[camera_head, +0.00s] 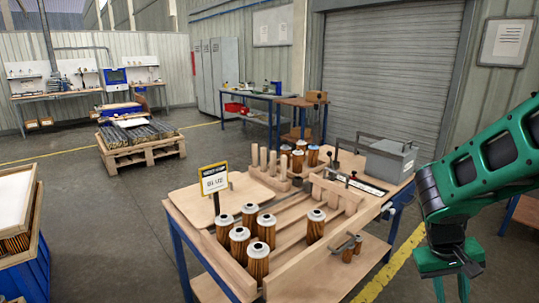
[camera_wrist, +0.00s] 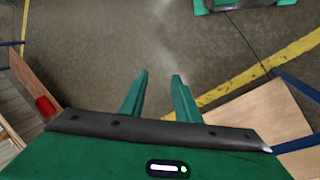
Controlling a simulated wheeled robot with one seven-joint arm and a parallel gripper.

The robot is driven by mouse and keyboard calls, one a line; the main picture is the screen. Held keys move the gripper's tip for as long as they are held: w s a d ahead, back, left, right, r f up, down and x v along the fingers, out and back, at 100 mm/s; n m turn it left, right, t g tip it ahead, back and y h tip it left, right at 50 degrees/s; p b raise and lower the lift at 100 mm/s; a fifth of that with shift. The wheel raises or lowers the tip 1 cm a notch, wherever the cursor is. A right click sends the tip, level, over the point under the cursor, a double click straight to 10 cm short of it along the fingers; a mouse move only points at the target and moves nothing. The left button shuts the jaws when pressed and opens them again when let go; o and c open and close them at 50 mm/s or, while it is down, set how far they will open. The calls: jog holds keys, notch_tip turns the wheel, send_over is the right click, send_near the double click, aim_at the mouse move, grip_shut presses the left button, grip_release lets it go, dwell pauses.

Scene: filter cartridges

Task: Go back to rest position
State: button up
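My gripper (camera_head: 450,290) hangs at the right of the head view, beside the workbench's right end and clear of it. Its lower part is cut off by the picture edge. In the wrist view my gripper (camera_wrist: 158,76) has its two green fingers apart, with only bare floor between them. Several filter cartridges (camera_head: 258,262) stand upright at the front left of the workbench (camera_head: 334,277). One cartridge (camera_head: 315,228) stands apart to their right, by a slotted wooden rack. More cartridges (camera_head: 298,160) stand at the back of the bench.
A grey box (camera_head: 390,160) sits at the bench's back right corner. A sign (camera_head: 214,179) stands at its left. A pallet (camera_head: 140,150) lies on the floor behind, and a blue crate (camera_head: 30,275) is at the left. The floor between them is free. A yellow line crosses the floor.

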jog(key=s+a+r+m+t+y, duration=0.1)
jog(key=s+a+r+m+y, duration=0.2)
jog(key=s+r, duration=0.5)
jog(key=s+a+y, duration=0.1)
jog(key=s+a, duration=0.1)
jog(key=s, duration=0.1)
jog(key=shift+s, duration=0.3)
jog(key=shift+w+f, duration=0.3)
jog(key=shift+w, duration=0.3)
jog(key=shift+c, duration=0.5)
